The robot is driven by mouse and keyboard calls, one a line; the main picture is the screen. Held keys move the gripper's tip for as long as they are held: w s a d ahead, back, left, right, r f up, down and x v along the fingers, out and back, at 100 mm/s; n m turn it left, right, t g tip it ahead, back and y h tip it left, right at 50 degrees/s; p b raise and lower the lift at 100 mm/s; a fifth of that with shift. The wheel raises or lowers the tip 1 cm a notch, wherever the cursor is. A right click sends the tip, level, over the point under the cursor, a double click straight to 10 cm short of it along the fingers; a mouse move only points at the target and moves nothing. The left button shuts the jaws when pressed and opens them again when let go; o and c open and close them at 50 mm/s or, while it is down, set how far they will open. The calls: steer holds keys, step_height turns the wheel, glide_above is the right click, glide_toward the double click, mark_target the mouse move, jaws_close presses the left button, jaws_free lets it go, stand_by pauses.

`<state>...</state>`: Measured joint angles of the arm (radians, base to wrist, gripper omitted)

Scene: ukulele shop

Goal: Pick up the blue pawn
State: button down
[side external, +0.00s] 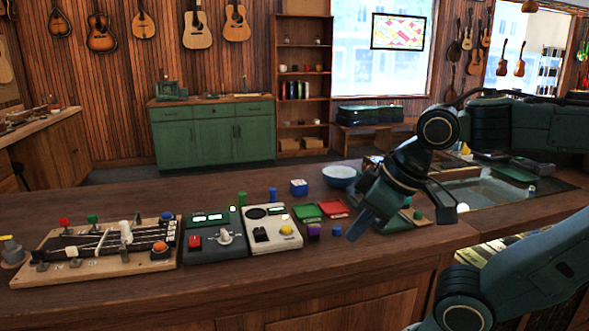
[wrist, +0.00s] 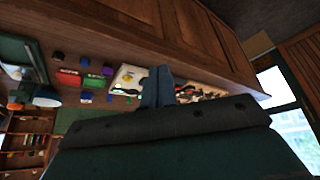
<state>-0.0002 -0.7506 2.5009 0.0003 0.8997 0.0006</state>
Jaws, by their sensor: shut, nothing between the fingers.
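The blue pawn (side external: 273,195) stands upright on the counter in the side view, right of a green pawn (side external: 242,198) and behind the cream panel. I cannot pick it out surely in the wrist view. My gripper (side external: 357,232) is shut and empty, tilted down over the counter to the right of the pawn and well apart from it. Its closed fingers (wrist: 158,76) show in the middle of the wrist view.
A blue box (side external: 299,187) and a pale blue bowl (side external: 340,176) stand right of the pawn. Green and red trays (side external: 333,208), a purple cube (side external: 313,230) and a cream control panel (side external: 270,230) lie in front. The counter's front strip (side external: 330,268) is clear.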

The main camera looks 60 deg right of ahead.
stand_by(0.3)
steer(key=c, duration=1.2)
jaws_free()
steer(key=shift+o, duration=0.2)
